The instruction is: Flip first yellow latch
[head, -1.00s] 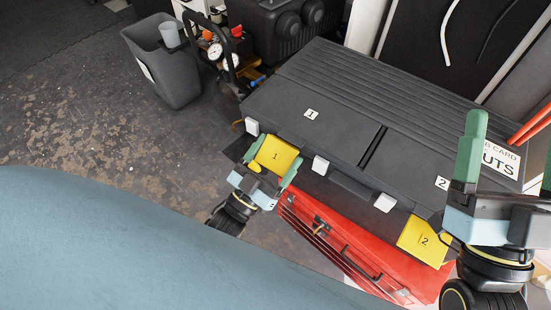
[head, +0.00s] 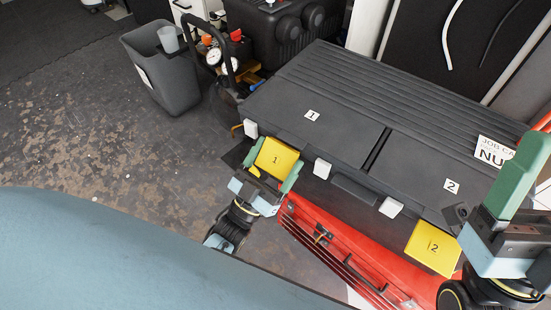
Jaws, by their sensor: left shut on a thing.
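The first yellow latch (head: 276,158), marked 1, sits at the front left edge of the dark grey case (head: 330,92). My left gripper (head: 269,175) is at this latch, its green fingers on both sides of it, shut on it. The second yellow latch (head: 433,248), marked 2, hangs at the front right of the case. My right gripper (head: 518,180) is above the case's right end, tilted, with one green finger plain and the other mostly hidden, so its opening is unclear.
A red toolbox (head: 340,250) lies below the case's front edge. White clasps (head: 391,207) line that edge. A grey bin (head: 163,75) and a gauge unit (head: 218,57) stand at the upper left. A job card (head: 496,150) lies on the case's right end.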

